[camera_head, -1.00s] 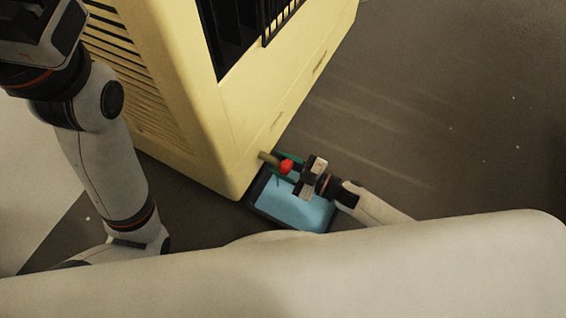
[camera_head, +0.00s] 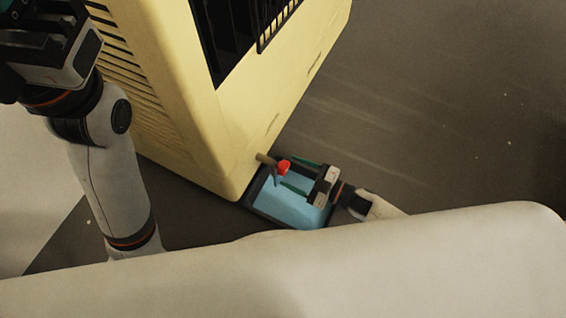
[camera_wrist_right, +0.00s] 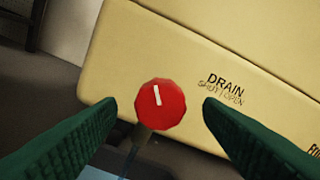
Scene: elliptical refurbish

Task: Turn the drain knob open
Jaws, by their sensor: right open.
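The red drain knob (camera_head: 283,167) sits on a short spout (camera_head: 265,159) at the lower corner of the yellow machine (camera_head: 230,140). In the right wrist view the knob (camera_wrist_right: 160,106) has a white mark that runs nearly upright, its top leaning slightly left. The label "DRAIN SHUT | OPEN" (camera_wrist_right: 222,90) is printed on the machine to its right. My right gripper (camera_head: 293,174) is open, its green fingers pointing at the knob. In the wrist view the fingertips (camera_wrist_right: 158,103) stand on either side of the knob, apart from it. My left gripper is mostly out of frame at upper left.
A dark-rimmed tray (camera_head: 262,210) with a light blue inside lies on the floor below the spout. My own pale body fills the bottom of the head view. The floor (camera_head: 430,120) right of the machine is clear.

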